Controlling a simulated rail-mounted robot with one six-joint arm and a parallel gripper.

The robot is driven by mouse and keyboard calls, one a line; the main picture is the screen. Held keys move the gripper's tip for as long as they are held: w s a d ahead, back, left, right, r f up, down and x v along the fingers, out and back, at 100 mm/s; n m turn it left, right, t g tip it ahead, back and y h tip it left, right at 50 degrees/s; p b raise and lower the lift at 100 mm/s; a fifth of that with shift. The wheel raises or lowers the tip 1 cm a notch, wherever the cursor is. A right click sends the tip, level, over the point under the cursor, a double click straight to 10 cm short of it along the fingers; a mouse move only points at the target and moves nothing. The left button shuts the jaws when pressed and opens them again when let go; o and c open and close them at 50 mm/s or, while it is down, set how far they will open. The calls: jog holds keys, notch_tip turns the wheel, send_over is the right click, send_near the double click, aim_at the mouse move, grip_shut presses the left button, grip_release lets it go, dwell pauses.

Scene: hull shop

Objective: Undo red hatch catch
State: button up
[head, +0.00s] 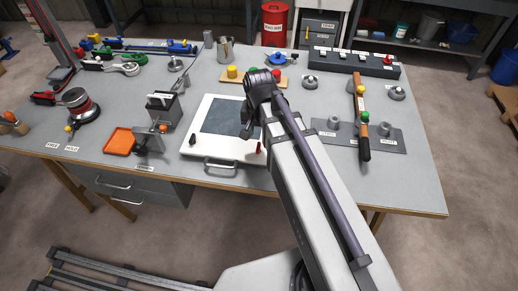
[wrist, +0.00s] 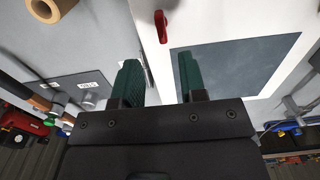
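The hatch is a white panel (head: 205,150) with a dark grey window, lying on the workbench. It also shows in the wrist view (wrist: 145,15). A red catch (head: 259,147) stands at its front right corner, close beside my arm. In the wrist view the red catch (wrist: 161,27) lies ahead of my fingertips, roughly between their lines and apart from them. My gripper (wrist: 158,62) is open, with two green fingers and nothing between them. In the head view my arm hides most of the gripper. A black catch (head: 193,139) stands at the front left corner.
A metal handle (head: 220,166) is on the panel's front edge. An orange tray (head: 118,140) and a clamp-like fixture (head: 149,142) stand to the left. A grey plate (head: 390,139) and an orange-handled tool (head: 361,110) lie to the right. A cardboard ring (wrist: 48,8) shows in the wrist view.

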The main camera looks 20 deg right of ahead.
aim_at(258, 146)
notch_tip(258, 146, down, 8)
jog(key=b, duration=0.5)
jog(key=shift+a+r+b, duration=0.1)
jog(key=shift+r+b, duration=0.1)
jog(key=shift+b, duration=0.2)
jog(key=shift+r, duration=0.1)
jog(key=shift+c, duration=0.4)
grip_shut()
